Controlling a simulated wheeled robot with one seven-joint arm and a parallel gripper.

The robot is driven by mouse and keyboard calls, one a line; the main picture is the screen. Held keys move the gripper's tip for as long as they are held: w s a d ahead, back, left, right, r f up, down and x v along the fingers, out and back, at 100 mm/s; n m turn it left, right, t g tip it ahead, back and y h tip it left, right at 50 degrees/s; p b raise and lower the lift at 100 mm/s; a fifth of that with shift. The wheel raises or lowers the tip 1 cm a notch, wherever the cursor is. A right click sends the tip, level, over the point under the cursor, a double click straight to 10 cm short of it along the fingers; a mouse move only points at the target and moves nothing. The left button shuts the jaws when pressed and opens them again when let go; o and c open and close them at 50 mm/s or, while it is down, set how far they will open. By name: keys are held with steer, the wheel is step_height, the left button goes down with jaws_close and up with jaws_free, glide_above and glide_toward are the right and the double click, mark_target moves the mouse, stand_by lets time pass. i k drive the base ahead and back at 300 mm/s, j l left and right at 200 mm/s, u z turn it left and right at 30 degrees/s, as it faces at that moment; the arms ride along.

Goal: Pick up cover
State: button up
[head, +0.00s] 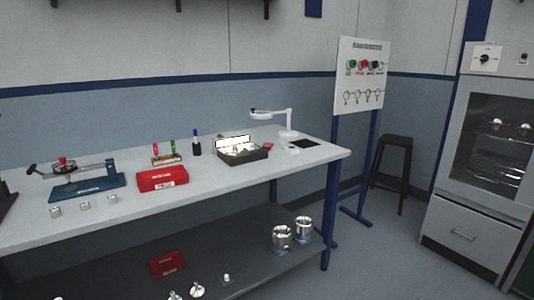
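No part is plainly marked as the cover. Small silvery metal pieces lie at the front of the lower shelf; one round piece with a raised middle (198,290) looks like a cover, but it is too small to be sure. Another similar piece (174,296) is cut by the bottom edge of the view. A smaller piece (226,279) lies to their right. Two cylindrical metal housings, one at left (281,238) and one at right (303,229), stand upright on the shelf's right end. My gripper is not in view.
The white workbench (240,186) carries a blue fixture (95,187), a red box (162,179), small metal blocks (84,203), a black case (243,157) and a white lamp (288,120). Another red box (167,264) lies on the dark lower shelf (225,240). A stool (394,142) and oven-like cabinet (490,150) stand right.

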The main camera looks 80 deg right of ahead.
mark_target(251, 148)
steer(key=j+z, duration=0.15)
steer(key=z, duration=1.4)
steer(key=l+z, duration=0.1)
steer(key=z, duration=1.3)
